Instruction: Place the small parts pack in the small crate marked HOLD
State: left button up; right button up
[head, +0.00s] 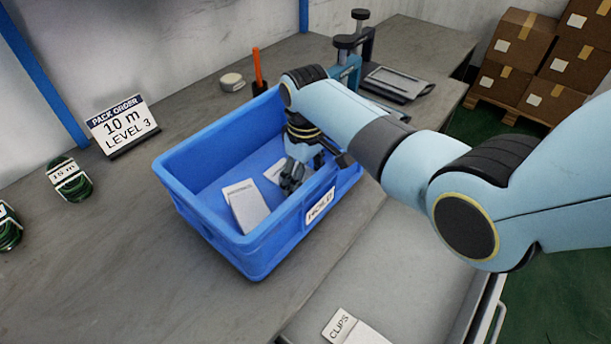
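My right gripper (290,182) reaches down inside a blue crate (263,252) from above. Its fingers look close together, but I cannot tell whether they are shut on anything. A white pack with small print (247,206) lies in the crate, left of the fingers. Another white printed item (274,171) is partly hidden behind the gripper. I cannot tell which of the two is the small parts pack. The label (320,206) on the crate's front starts with what looks like PACK, not HOLD. No crate clearly marked HOLD shows. My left gripper is out of view.
A PACK ORDER sign (123,127) reads 10 m, LEVEL 3. Green cable coils (70,181) lie at the left. A tape roll (232,82) and a clamp-like tool (349,62) stand behind the crate. A CLIPS label (340,326) is at the front.

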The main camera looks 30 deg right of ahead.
aim_at(306, 178)
jog(key=shift+o, duration=1.3)
notch_tip(306, 178, up, 12)
jog(key=p, duration=0.1)
jog(key=shift+r+p, duration=0.15)
jog(key=shift+p, duration=0.2)
